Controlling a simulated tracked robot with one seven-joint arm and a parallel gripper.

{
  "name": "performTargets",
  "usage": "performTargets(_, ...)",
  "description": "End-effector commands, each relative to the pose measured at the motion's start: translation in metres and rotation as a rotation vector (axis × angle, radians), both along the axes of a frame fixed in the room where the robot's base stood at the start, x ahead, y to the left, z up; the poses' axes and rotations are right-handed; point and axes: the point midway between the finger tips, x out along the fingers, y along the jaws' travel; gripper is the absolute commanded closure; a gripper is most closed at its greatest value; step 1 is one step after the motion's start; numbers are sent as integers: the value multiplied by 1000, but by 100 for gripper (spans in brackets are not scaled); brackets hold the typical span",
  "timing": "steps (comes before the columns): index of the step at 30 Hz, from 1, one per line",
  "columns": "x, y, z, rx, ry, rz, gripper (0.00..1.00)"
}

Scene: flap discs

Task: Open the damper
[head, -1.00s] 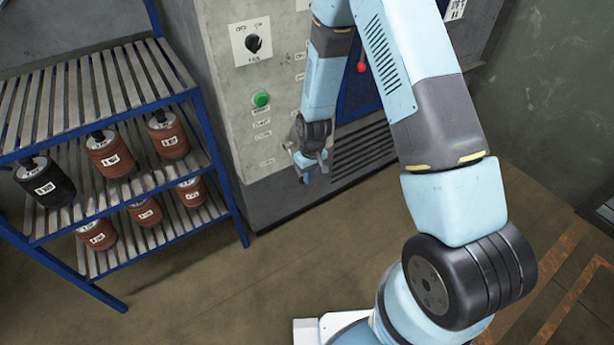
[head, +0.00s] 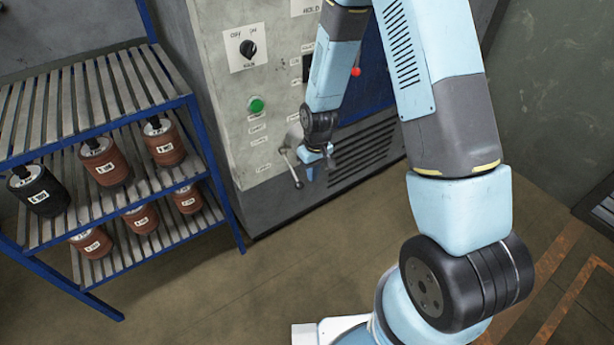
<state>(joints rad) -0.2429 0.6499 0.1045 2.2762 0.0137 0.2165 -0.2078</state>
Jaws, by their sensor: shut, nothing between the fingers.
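A small metal lever (head: 291,167) with a round knob at its lower end sticks out from the grey cabinet front. It points downward, tilted slightly right. It may be the damper's handle; its label is too small to read. My gripper (head: 311,172) is shut and empty just right of the lever, near the cabinet's lower front. I cannot tell whether the gripper touches the lever. My wrist hides part of the panel behind it.
The grey cabinet (head: 220,95) carries a rotary switch (head: 248,48), a green button (head: 256,104), a red knob (head: 356,71) and a vent grille (head: 365,150). A blue-framed rack (head: 200,140) with several labelled cylinders stands left. The floor in front is clear.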

Motion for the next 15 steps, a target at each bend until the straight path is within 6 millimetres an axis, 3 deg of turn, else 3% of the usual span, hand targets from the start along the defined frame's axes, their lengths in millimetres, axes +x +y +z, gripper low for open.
performTargets(6,-23,-16,24,0,-1,0,100)
performTargets(15,-39,-27,41,0,0,1,100)
